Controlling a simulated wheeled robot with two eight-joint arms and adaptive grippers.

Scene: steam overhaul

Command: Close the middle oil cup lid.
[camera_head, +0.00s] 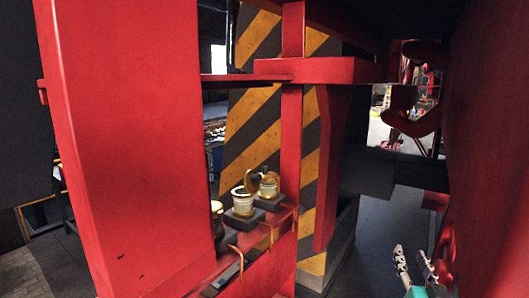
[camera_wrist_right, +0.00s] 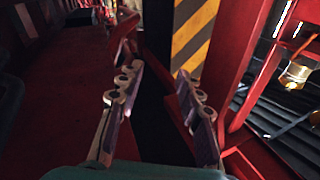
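A row of brass oil cups stands on a red ledge in the head view. The middle oil cup (camera_head: 243,203) has a pale body on a dark block. A curved brass piece rises at its back right and looks like a raised lid (camera_head: 249,180), but this is small and hard to tell. Behind it is another cup (camera_head: 268,186); the nearest cup (camera_head: 217,212) is partly hidden by a red plate. My right gripper (camera_head: 413,260) is open and empty at the lower right, well apart from the cups. It also shows in the right wrist view (camera_wrist_right: 158,82). My left gripper is not visible.
A big red plate (camera_head: 125,140) fills the left of the head view. A red upright (camera_head: 291,130) and hanging red bar (camera_head: 328,170) stand between the cups and my right gripper. A red wall (camera_head: 495,170) is close on the right. A brass cup (camera_wrist_right: 297,72) shows in the wrist view.

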